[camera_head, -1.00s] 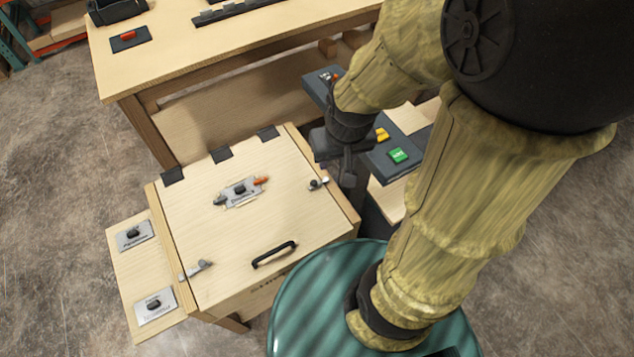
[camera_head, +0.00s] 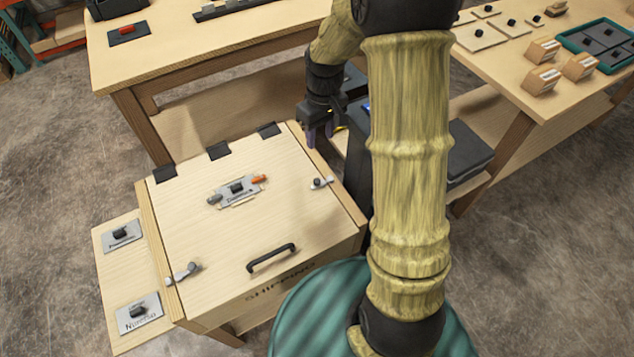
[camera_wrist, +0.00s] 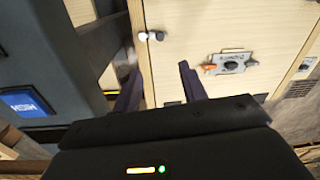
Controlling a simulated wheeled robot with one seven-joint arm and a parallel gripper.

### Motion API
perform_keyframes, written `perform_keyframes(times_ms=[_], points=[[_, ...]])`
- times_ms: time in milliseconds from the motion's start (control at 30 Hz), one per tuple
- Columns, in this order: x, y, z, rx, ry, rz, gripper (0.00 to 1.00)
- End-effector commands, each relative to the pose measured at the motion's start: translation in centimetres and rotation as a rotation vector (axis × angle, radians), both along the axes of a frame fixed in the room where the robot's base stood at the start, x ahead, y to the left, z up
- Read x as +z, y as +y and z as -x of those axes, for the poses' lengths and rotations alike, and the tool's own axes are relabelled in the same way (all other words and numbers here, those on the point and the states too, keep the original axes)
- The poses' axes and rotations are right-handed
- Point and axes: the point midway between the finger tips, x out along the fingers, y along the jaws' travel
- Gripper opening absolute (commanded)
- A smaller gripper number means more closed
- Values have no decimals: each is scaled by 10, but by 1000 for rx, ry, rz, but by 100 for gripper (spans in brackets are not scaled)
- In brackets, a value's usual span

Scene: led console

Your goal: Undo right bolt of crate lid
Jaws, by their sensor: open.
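The wooden crate lid (camera_head: 215,240) is closed, with black hinges along its far edge and a black handle near its front edge. The right bolt (camera_head: 320,183) is a small metal latch with a dark knob at the lid's right edge. In the wrist view the bolt (camera_wrist: 150,36) lies ahead, beyond the fingers and between them. A left bolt (camera_head: 183,272) sits at the lid's left edge. My gripper (camera_head: 320,138) is open and empty, above the crate's far right corner, apart from the bolt. In the wrist view its two dark fingers (camera_wrist: 160,85) are spread.
A plate with a dark knob and an orange-tipped lever (camera_head: 238,189) is on the lid's middle. A dark console (camera_head: 358,165) stands close to the crate's right side. A side shelf (camera_head: 112,268) with two switch plates is at left. A workbench (camera_head: 200,45) is behind.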

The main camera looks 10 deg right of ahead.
Motion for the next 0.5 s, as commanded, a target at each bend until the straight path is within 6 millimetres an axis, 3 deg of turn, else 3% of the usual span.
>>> perform_keyframes(times_ms=[300,500], points=[[0,2,0,2,0,0,42],[-15,3,1,3,3,0,42]])
